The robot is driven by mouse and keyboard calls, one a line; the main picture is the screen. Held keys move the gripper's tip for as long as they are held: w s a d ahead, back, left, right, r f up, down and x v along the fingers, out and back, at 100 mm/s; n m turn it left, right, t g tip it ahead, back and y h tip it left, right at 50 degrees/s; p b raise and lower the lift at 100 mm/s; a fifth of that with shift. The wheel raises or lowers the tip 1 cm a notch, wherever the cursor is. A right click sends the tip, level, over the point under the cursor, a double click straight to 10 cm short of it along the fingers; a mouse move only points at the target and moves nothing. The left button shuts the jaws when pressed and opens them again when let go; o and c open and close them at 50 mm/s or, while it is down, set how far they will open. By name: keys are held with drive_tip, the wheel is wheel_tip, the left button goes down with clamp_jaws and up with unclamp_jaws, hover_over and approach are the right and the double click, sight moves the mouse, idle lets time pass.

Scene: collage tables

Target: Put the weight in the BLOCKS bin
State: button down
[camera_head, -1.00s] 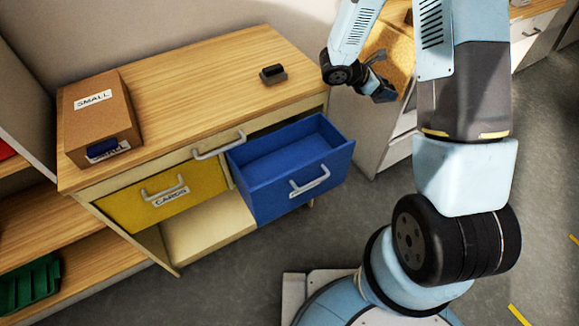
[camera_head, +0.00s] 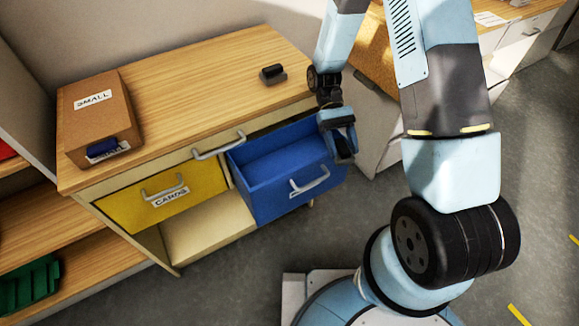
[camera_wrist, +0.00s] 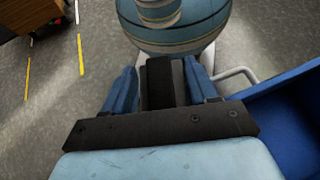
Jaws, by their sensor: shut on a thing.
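My gripper (camera_head: 344,152) hangs over the right end of the open blue drawer (camera_head: 262,188), pointing down. In the wrist view my gripper (camera_wrist: 160,82) has its two blue fingers on either side of a dark block (camera_wrist: 159,76), which looks like the weight. My gripper is shut on it. In the head view the held thing is mostly hidden by the fingers. The blue drawer is pulled out, looks empty inside, and has a label too small to read. Its edge also shows at the right of the wrist view (camera_wrist: 262,116).
On the wooden tabletop (camera_head: 200,90) stand a cardboard box (camera_head: 100,120) marked SMALL and a small dark item (camera_head: 272,74). The blue drawer's handle (camera_head: 310,182) sticks out in front.

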drive_tip(key=s+a+m+t+y, duration=0.1)
drive_tip(key=s+a+m+y, duration=0.1)
drive_tip(key=a+m+y, duration=0.9)
drive_tip(key=m+t+y, duration=0.3)
drive_tip(key=m+t, duration=0.1)
hover_over(271, 173)
drive_tip(key=s, duration=0.3)
wheel_tip(271, 173, down, 4)
drive_tip(key=shift+d+f, duration=0.15)
drive_tip(key=shift+f, duration=2.2)
drive_tip(key=shift+d+f, duration=0.1)
drive_tip(key=shift+f, duration=2.25)
drive_tip(key=shift+c, duration=1.5)
unclamp_jaws()
drive_tip(key=shift+w, duration=0.1)
